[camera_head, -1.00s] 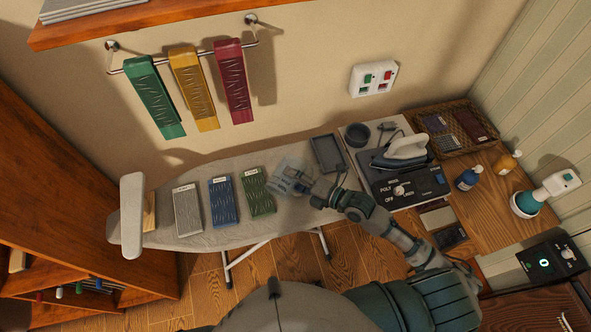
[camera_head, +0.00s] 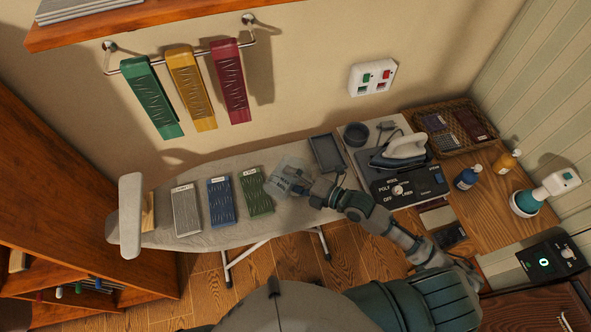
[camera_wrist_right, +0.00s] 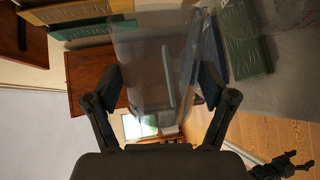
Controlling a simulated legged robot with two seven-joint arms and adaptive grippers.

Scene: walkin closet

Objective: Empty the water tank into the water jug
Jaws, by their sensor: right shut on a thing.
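A clear see-through water tank (camera_head: 289,177) is held by my right gripper (camera_head: 308,187) above the ironing board, just right of the green folded cloth. In the right wrist view the tank (camera_wrist_right: 158,65) fills the middle, with the fingers of my right gripper (camera_wrist_right: 160,100) on both sides of it. Whether water is inside cannot be told. A dark round open container (camera_head: 356,134), which may be the water jug, stands behind the iron. A dark gripper (camera_wrist_right: 290,166), apparently my left, shows small at lower right in the wrist view, empty and away from the tank.
The ironing board (camera_head: 170,236) carries grey, blue and green folded cloths and a dark shallow tray (camera_head: 326,153). An iron (camera_head: 402,153) sits on its station (camera_head: 408,186) to the right. Bottles (camera_head: 467,179) and a basket (camera_head: 483,143) are farther right.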

